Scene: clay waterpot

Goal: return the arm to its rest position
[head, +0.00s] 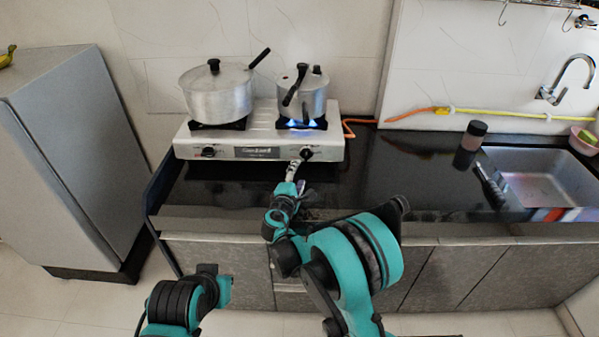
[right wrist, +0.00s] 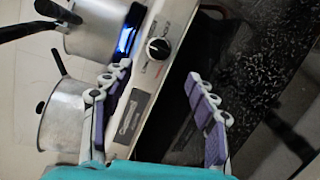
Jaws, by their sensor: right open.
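My right gripper (head: 294,172) is in front of the gas stove (head: 182,142), close to its right knob (head: 306,154). In the right wrist view its two fingers (right wrist: 160,112) are spread apart with nothing between them. The same knob (right wrist: 158,48) shows beyond the fingertips, apart from them. Blue flame (head: 302,124) burns under the smaller metal pot (head: 313,98) on the right burner. Of my left arm, only a teal and black part shows at the lower left of the head view; its gripper is not visible.
A larger lidded pot (head: 217,95) stands on the left burner. The black counter (head: 400,165) is clear right of the stove, up to a dark jar (head: 470,140) by the sink (head: 545,180). A grey cabinet (head: 75,160) stands at the left. An orange hose (head: 358,121) runs behind the stove.

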